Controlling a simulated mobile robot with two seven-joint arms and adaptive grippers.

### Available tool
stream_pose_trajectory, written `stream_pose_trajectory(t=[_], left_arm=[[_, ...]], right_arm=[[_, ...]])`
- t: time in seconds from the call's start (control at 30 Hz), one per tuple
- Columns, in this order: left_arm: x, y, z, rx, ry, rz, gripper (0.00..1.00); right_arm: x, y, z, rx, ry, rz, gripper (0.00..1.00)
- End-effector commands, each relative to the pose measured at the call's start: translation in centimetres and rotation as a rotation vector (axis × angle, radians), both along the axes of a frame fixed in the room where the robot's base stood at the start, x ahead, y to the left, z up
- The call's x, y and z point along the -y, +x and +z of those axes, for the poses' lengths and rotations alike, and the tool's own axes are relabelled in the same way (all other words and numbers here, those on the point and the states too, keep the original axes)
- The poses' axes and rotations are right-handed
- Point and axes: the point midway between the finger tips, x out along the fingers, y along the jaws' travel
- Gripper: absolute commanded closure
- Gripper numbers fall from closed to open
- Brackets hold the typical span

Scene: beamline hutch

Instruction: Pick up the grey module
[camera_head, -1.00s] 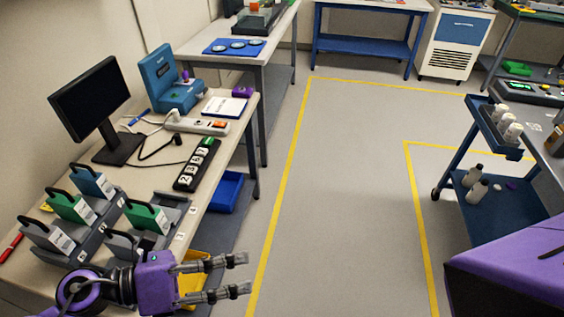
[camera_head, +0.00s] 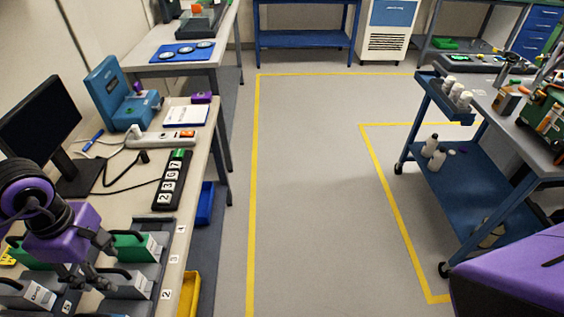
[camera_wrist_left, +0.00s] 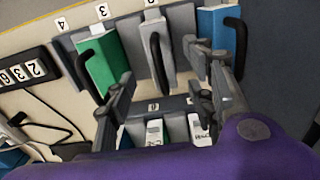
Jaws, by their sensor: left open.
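A grey module (camera_wrist_left: 156,45) with a dark loop handle stands in a rack, between a green module (camera_wrist_left: 105,62) and a blue module (camera_wrist_left: 216,42) in the left wrist view. In the head view this grey module (camera_head: 130,284) is partly behind my fingers, beside the green module (camera_head: 138,247). My left gripper (camera_head: 106,262) is open just above the rack. In the left wrist view its fingers (camera_wrist_left: 160,65) lie on either side of the grey module; contact cannot be told. A second grey module (camera_head: 24,294) stands in the other rack. My right gripper is not in view.
The monitor (camera_head: 40,120), a numbered black strip (camera_head: 172,180) and a power strip (camera_head: 160,138) with cables stand further back on the bench. A yellow bin (camera_head: 188,296) and blue bin (camera_head: 205,203) lie below its edge.

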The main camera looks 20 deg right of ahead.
Motion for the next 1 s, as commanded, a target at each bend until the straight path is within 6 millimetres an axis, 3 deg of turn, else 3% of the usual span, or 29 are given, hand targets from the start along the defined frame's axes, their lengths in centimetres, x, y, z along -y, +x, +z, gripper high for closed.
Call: stream_pose_trajectory(t=[0.5,0.77,1.0], left_arm=[[0.3,-0.3,-6.5,-0.002,-0.006,0.001,0.51],[0.3,-0.3,-6.9,-0.002,-0.005,0.001,0.51],[0.3,-0.3,-6.9,-0.002,-0.005,0.001,0.81]], right_arm=[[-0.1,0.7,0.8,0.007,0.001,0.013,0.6],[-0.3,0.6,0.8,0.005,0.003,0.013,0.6],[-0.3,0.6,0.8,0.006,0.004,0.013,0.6]])
